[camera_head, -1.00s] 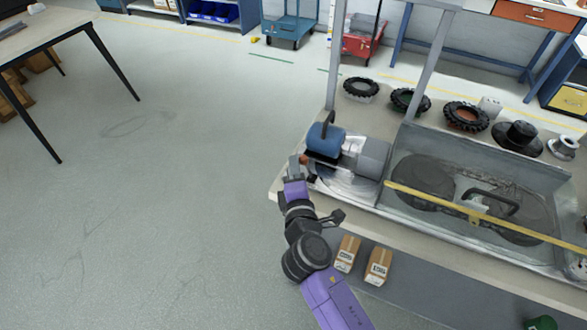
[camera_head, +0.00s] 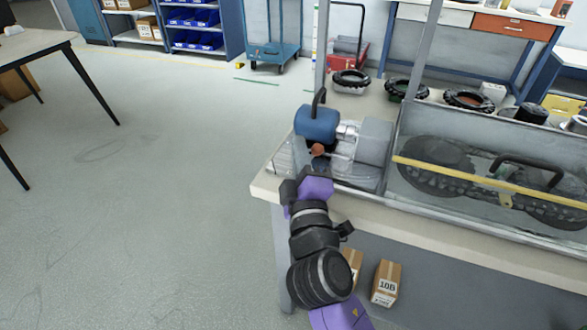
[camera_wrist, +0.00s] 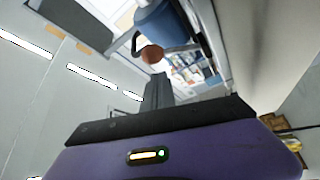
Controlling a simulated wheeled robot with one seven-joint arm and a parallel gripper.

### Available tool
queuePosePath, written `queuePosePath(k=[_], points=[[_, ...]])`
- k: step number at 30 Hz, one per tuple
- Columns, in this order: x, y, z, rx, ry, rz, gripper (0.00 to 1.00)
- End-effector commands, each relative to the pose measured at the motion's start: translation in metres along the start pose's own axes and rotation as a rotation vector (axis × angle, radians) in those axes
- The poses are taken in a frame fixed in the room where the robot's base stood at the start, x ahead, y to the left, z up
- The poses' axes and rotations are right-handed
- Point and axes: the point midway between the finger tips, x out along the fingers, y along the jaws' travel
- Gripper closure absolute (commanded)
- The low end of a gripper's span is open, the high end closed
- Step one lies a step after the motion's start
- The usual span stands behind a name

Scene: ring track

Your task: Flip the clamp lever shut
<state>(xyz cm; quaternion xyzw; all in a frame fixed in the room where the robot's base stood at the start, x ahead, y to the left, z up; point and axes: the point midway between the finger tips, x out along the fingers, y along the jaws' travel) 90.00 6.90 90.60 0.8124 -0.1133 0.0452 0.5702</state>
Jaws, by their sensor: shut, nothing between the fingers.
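The clamp lever is a thin rod ending in a reddish-brown ball knob (camera_head: 317,150). It sits in front of a blue cylinder (camera_head: 314,124) and a grey cylinder (camera_head: 374,140) at the left end of the bench. In the wrist view the ball knob (camera_wrist: 152,54) shows just beyond my fingertips, with a dark bar running right from it. My gripper (camera_head: 318,168) is shut and empty, close below the knob, near the bench's left front corner. Its dark fingers also show in the wrist view (camera_wrist: 158,89). I cannot tell whether they touch the knob.
The bench (camera_head: 420,225) carries a trough (camera_head: 480,215) with dark tyres and a yellow bar (camera_head: 450,171) across it. Several tyres lie behind. Cartons (camera_head: 386,283) sit on the lower shelf. The floor left of the bench is clear.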

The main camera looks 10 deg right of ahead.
Motion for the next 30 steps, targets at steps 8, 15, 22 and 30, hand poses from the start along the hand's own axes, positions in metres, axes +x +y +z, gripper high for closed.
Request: queuePosePath(k=[8,15,22,30], points=[[-0.007,-0.004,0.011,0.134,0.002,0.081,1.00],[-0.010,0.000,0.017,0.218,0.001,0.130,1.00],[-0.011,0.003,0.019,0.264,0.000,0.156,1.00],[-0.011,0.005,0.019,0.280,-0.001,0.164,1.00]])
